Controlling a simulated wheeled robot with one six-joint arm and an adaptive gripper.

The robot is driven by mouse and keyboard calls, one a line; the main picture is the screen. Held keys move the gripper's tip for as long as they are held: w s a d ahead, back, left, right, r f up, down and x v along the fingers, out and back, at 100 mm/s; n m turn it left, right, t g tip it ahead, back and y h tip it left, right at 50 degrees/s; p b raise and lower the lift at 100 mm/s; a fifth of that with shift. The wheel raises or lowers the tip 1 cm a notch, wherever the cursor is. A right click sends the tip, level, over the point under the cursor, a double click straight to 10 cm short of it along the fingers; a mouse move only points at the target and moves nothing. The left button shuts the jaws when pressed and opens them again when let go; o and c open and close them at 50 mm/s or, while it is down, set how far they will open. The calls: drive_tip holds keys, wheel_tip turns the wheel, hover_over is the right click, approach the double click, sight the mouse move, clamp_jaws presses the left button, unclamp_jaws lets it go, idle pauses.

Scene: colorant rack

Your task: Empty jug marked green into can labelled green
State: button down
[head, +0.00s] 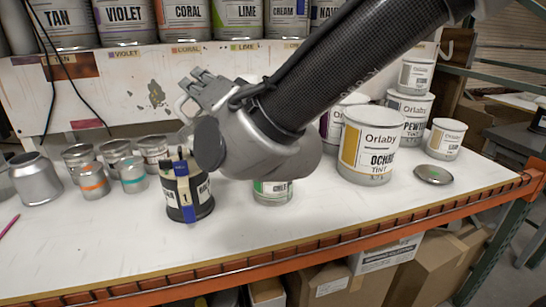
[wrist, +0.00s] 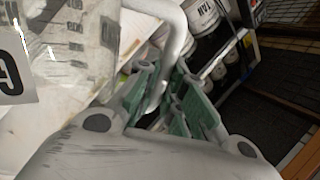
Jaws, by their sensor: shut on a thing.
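My gripper (wrist: 168,98) is shut on the white handle of a translucent jug (wrist: 75,45) in the wrist view. The jug has raised measuring marks and a white label with a large dark letter, cut off at the picture's left edge. In the head view my gripper (head: 207,90) is raised above the bench, and my arm hides nearly all of the jug. A can with a green label band (head: 272,190) stands on the bench below my wrist. My arm covers its top, so its opening and full label are hidden. I cannot tell the jug's contents.
A black tin with a blue strap (head: 187,195) stands left of the green can. Metal cups (head: 92,180) are further left. A large ochre can (head: 370,145) and a loose lid (head: 433,174) are right. The bench front (head: 300,225) is clear. Labelled cans line the shelf above.

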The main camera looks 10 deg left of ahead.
drive_tip(key=shift+w+d+r+m+t+h, duration=0.15)
drive_tip(key=shift+w+d+m+t, duration=0.1)
drive_tip(key=shift+w+d+m, duration=0.5)
drive_tip(key=shift+w+d+r+m+t+h, duration=0.15)
drive_tip(key=shift+w+d+m+t, duration=0.25)
drive_tip(key=shift+m, duration=0.65)
idle(1.7)
